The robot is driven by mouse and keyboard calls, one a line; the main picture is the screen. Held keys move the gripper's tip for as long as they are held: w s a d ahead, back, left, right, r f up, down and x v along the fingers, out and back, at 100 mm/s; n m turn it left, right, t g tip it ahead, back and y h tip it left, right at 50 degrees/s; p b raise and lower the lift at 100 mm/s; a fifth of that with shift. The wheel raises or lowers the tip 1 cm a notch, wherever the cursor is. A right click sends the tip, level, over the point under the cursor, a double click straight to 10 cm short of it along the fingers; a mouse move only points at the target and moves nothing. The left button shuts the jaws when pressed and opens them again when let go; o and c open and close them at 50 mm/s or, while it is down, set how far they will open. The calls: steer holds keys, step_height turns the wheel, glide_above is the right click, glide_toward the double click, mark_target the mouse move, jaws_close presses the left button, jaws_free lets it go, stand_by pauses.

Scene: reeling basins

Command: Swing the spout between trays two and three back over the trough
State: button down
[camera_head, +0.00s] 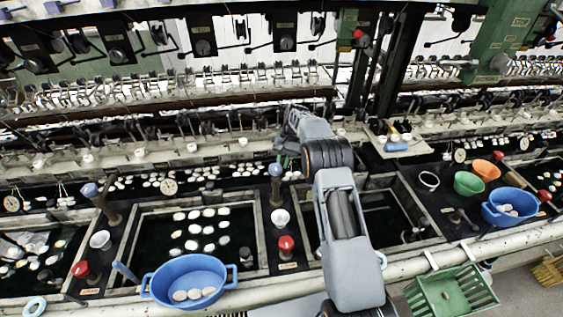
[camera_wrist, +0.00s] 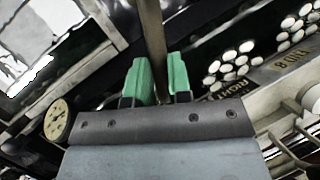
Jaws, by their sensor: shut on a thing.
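In the wrist view the green fingers of my gripper (camera_wrist: 164,88) are closed on a slim dark brown bar (camera_wrist: 152,32), which I take to be the spout. The bar runs up out of the picture, so its ends and swing angle cannot be told. A dark tray (camera_head: 142,213) with rows of white cocoons lies left of my arm. Another dark tray (camera_head: 360,190) lies partly behind it. The trough (camera_head: 216,172) with scattered cocoons runs behind the trays.
A blue-topped post (camera_head: 276,169) stands close left of my arm. Blue basins (camera_head: 190,265) (camera_head: 510,205) sit at the front rail and right. A green crate (camera_head: 449,292) is at the front right. The reeling frame (camera_head: 165,115) spans the back. A dial (camera_wrist: 58,119) is near my gripper.

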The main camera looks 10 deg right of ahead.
steer(key=shift+w+a+n+g+h+p, duration=0.25)
steer(key=shift+a+n+g+h, duration=0.15)
steer(key=shift+a+n, duration=0.55)
steer(key=shift+w+a+n+g+h+p, duration=0.35)
steer(key=shift+a+n, duration=0.25)
steer(key=shift+n, duration=0.55)
steer(key=shift+s, duration=0.1)
steer(key=c, duration=1.1)
jaws_free()
steer(key=shift+o, duration=0.2)
steer(key=s+r+b, duration=0.1)
steer(key=r, duration=0.2)
steer(key=s+r+b, duration=0.1)
steer(key=s+r, duration=0.1)
steer(key=s+r+b, duration=0.1)
steer(key=r, duration=0.2)
steer(key=shift+s+r+b, duration=0.3)
steer(key=shift+s, duration=0.1)
steer(key=s+r+b, duration=0.3)
steer(key=s+r, duration=0.1)
steer(key=s, duration=0.5)
steer(key=shift+d+r, duration=0.2)
steer(key=shift+d, duration=0.1)
